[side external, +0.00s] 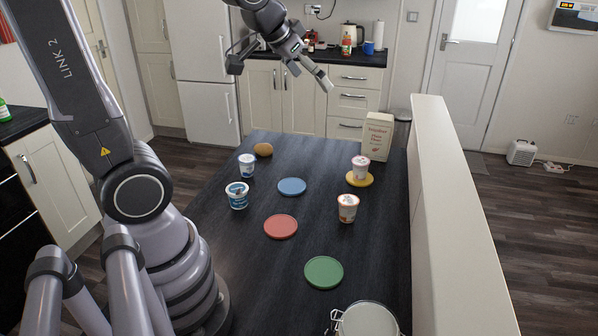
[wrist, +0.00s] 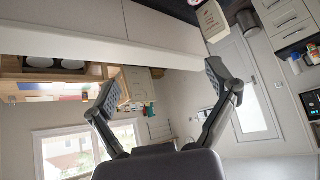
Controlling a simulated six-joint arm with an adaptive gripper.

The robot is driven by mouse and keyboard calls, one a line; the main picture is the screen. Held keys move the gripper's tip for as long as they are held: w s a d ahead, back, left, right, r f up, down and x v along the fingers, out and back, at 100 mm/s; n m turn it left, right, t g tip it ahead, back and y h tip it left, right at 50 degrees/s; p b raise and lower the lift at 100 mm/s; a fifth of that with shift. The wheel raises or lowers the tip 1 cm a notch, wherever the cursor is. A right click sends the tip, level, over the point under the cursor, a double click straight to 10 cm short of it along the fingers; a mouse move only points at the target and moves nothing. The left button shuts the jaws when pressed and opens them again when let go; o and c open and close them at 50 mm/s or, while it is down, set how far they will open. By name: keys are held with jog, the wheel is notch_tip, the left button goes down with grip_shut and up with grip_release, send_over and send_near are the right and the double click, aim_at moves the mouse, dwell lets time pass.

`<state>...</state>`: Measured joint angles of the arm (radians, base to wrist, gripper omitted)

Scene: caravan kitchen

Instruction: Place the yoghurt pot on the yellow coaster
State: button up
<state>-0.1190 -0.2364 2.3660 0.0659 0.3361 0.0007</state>
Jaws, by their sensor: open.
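A small white pot with a pinkish label (side external: 361,168) stands upright on the yellow coaster (side external: 368,182) at the far right of the table. Three other pots stand on the bare table: a small white and blue one (side external: 246,166), a wider blue and white one (side external: 237,195), and a white and orange one (side external: 347,208). The labels are too small to read, so I cannot tell which is the yoghurt pot. My gripper is open and empty, high above the table's far end; its spread fingers show in the wrist view (wrist: 161,87).
Blue (side external: 292,187), red (side external: 281,227) and green (side external: 323,271) coasters lie on the dark table (side external: 250,275). A brown potato-like item (side external: 264,150) and a tall carton (side external: 378,136) stand at the back. A lidded jar (side external: 368,320) is at the front. A pale partition (side external: 455,210) borders the right side.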

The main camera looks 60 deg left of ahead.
jog(key=s+d+g, duration=0.1)
jog(key=s+d, duration=0.1)
jog(key=s, duration=0.6)
jog(key=s+d+r+g+h, duration=0.1)
jog(key=s+d, duration=0.1)
jog(key=s, duration=0.6)
jog(key=shift+s+m, duration=0.4)
